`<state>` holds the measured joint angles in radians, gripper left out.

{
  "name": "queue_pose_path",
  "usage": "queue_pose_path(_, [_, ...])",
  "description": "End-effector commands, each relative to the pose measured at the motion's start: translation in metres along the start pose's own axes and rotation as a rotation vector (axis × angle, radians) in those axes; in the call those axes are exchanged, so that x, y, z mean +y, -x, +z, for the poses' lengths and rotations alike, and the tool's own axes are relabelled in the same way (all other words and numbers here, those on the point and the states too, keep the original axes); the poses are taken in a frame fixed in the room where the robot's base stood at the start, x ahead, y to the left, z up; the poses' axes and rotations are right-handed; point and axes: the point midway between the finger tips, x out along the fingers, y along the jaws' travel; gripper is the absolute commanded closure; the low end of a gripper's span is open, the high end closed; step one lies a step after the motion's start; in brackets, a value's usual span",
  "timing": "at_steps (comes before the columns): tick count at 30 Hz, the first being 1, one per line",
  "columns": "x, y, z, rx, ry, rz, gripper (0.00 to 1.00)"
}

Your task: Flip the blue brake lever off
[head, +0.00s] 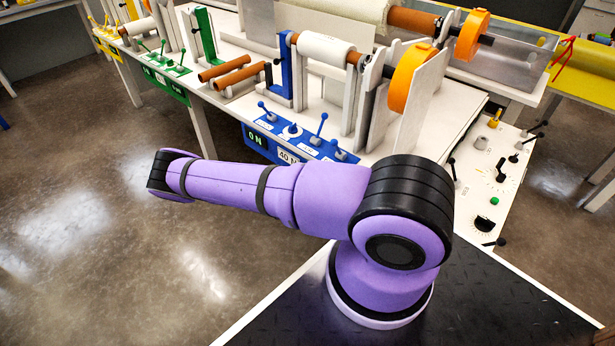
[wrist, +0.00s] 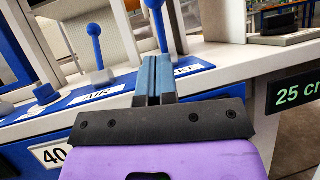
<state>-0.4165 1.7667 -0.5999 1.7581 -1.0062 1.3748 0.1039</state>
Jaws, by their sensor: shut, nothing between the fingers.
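A blue control panel (head: 262,148) on the front of the white bench carries several blue-tipped controls. One lever (head: 321,126) stands up with a ball top, and another (head: 265,108) leans at the panel's left end. I cannot read which label marks the brake. In the wrist view, a blue ball-topped lever (wrist: 95,45) stands on a grey base behind an AIR label. A second blue lever (wrist: 160,27) rises just behind my fingers, its base hidden by them. My gripper (wrist: 155,60) is shut and empty, close in front of this second lever; contact cannot be told. The head view does not show my gripper.
Green (head: 168,85) and yellow (head: 107,42) control panels sit further left along the bench. Rollers and an orange wheel (head: 408,78) stand behind the blue panel. A white panel with knobs (head: 490,185) lies to the right. The floor in front is clear.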

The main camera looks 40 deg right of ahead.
Motion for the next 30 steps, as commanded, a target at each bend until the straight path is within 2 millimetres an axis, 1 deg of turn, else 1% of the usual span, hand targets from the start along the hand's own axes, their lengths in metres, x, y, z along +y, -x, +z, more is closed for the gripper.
queue_pose_path(1, [-0.001, -0.010, 0.000, -0.002, 0.002, -0.003, 1.00])
queue_pose_path(6, [-0.001, -0.040, 0.000, -0.002, 0.001, -0.003, 1.00])
queue_pose_path(12, [-0.001, -0.064, 0.000, -0.001, 0.001, -0.002, 1.00])
queue_pose_path(18, [0.000, -0.073, 0.000, 0.000, 0.001, -0.001, 1.00])
queue_pose_path(30, [0.000, -0.073, 0.000, 0.005, 0.001, -0.001, 1.00])
